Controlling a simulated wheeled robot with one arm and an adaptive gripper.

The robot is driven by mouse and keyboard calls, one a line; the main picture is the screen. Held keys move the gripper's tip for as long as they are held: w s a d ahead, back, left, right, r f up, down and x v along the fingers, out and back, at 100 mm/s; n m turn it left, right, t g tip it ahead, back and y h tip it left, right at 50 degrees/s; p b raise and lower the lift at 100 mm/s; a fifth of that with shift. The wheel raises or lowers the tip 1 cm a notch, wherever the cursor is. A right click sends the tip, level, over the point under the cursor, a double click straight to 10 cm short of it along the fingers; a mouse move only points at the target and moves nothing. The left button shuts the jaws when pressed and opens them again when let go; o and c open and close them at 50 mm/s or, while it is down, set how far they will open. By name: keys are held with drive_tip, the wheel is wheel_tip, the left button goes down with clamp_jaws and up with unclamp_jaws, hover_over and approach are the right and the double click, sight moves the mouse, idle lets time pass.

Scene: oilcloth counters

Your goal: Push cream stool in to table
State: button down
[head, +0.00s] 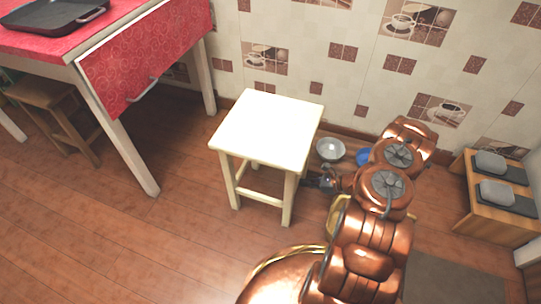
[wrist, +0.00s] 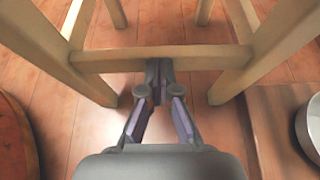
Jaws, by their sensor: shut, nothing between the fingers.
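The cream stool (head: 268,128) stands upright on the wood floor, to the right of the table and apart from it. The table (head: 28,43) has a red patterned top and pale legs, at the upper left. My gripper (head: 318,183) is low at the stool's right side, beside its legs. In the wrist view my gripper (wrist: 160,72) is shut and empty, its tips at the stool's lower crossbar (wrist: 110,60). The tips overlap the bar in that view; I cannot tell whether they touch it.
A darker wooden stool (head: 48,92) stands under the table. A black tray (head: 50,17) is on the table. A metal bowl (head: 330,149) and a blue bowl (head: 363,158) are by the tiled wall. A wooden stand (head: 492,222) with grey bowls is at right. Floor between stool and table is clear.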

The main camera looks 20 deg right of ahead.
sight(244, 164)
drive_tip(key=shift+w+a+b, duration=1.75)
drive_tip(key=shift+w+a, duration=1.05)
drive_tip(key=shift+a, duration=0.4)
drive_tip(key=shift+w+a+b, duration=1.7)
drive_tip(key=shift+w+a, duration=1.1)
drive_tip(key=shift+a, duration=0.35)
drive_tip(key=shift+w+a+b, duration=1.75)
drive_tip(key=shift+w+a, duration=1.05)
drive_tip(key=shift+a, duration=0.4)
drive_tip(key=shift+w+a, duration=3.8)
drive_tip(key=shift+a, duration=0.55)
drive_tip(key=shift+s+d+r+p, duration=0.1)
drive_tip(key=shift+s+d+p, duration=0.45)
drive_tip(key=shift+s+d, duration=0.75)
drive_tip(key=shift+s+d+f+p, duration=0.1)
drive_tip(key=shift+s+d+p, duration=0.45)
drive_tip(key=shift+s+d, duration=0.75)
drive_tip(key=shift+s+d+r+p, duration=0.1)
drive_tip(key=shift+s+d+p, duration=0.65)
drive_tip(key=shift+d, duration=0.85)
drive_tip(key=shift+s+d, duration=0.4)
drive_tip(key=shift+s, duration=0.2)
